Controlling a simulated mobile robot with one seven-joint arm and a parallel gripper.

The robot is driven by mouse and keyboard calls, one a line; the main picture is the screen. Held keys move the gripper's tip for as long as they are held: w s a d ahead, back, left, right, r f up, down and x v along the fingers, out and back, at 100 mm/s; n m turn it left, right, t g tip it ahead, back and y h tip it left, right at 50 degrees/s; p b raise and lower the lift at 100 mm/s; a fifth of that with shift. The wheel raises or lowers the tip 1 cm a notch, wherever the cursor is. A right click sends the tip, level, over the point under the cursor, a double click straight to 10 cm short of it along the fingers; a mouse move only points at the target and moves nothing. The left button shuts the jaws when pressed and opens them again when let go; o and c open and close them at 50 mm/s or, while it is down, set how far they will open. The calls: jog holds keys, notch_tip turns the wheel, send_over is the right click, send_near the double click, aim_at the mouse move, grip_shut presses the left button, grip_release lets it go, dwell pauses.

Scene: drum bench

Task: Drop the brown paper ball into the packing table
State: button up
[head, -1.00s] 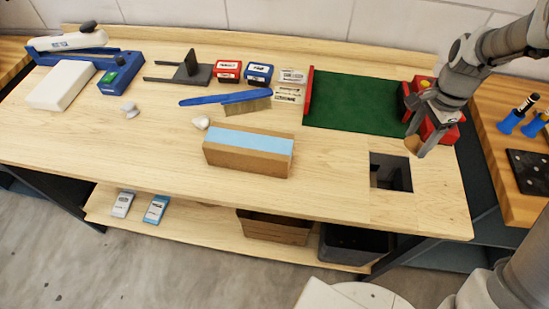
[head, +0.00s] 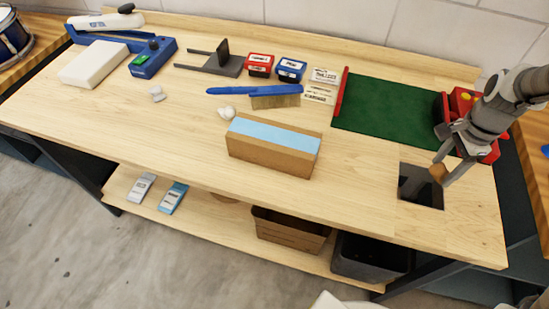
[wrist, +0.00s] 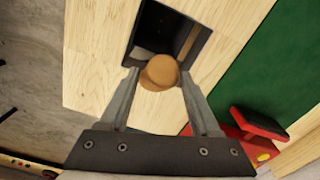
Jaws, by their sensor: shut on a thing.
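The brown paper ball (wrist: 158,73) is between the two fingertips of my gripper (wrist: 158,80) in the wrist view, and the gripper is shut on it. In the head view the ball (head: 437,172) shows at the tips of my gripper (head: 442,174), near the back right edge of the square hole (head: 420,188) in the packing table (head: 330,205). The hole (wrist: 160,32) appears just beyond the ball in the wrist view. I cannot tell the ball's exact height above the tabletop.
A green mat (head: 390,112) with red ends lies behind the hole. A cardboard box with a blue top (head: 275,140), a blue brush (head: 255,91) and white crumpled pieces (head: 227,113) are further left. A dark bin (head: 370,255) and a brown crate (head: 290,232) stand on the lower shelf.

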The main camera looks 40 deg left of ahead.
jog(key=o, duration=1.4)
jog(key=shift+r, duration=0.1)
notch_tip(320, 180, up, 17)
jog(key=shift+r+p, duration=0.15)
jog(key=shift+p, duration=0.6)
